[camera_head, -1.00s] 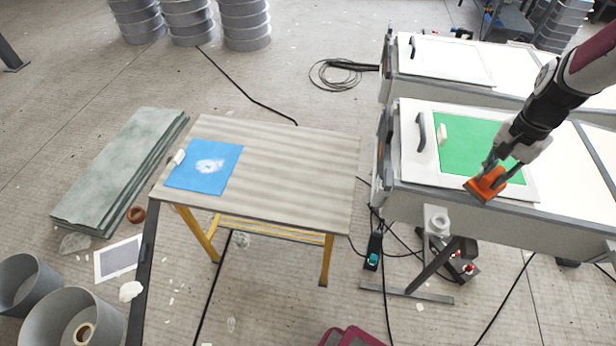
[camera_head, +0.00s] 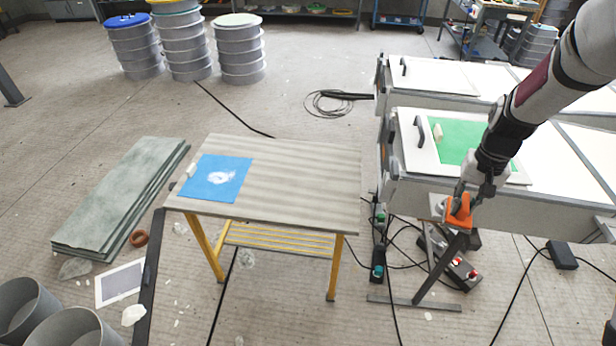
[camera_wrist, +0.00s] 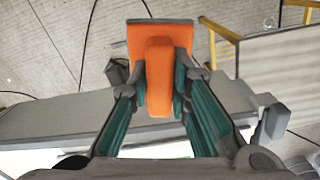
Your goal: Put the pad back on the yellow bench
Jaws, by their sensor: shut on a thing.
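The pad is orange with a raised grip and a thin grey layer along one edge; it shows in the head view (camera_head: 459,212) and large in the wrist view (camera_wrist: 158,75). My gripper (camera_head: 470,195) is shut on the pad's grip, with one finger on each side in the wrist view (camera_wrist: 160,85). It holds the pad off the front side of the white mould table, to the right of the bench. The yellow bench (camera_head: 290,175) has a grey striped top and yellow legs. Its corner also shows at the right of the wrist view (camera_wrist: 285,65).
A blue sheet (camera_head: 216,178) with a white patch lies on the bench's left part; the bench's middle and right are bare. The mould table (camera_head: 540,185) bears a green panel (camera_head: 458,140). A box with cables (camera_head: 378,245) stands on the floor between bench and mould table.

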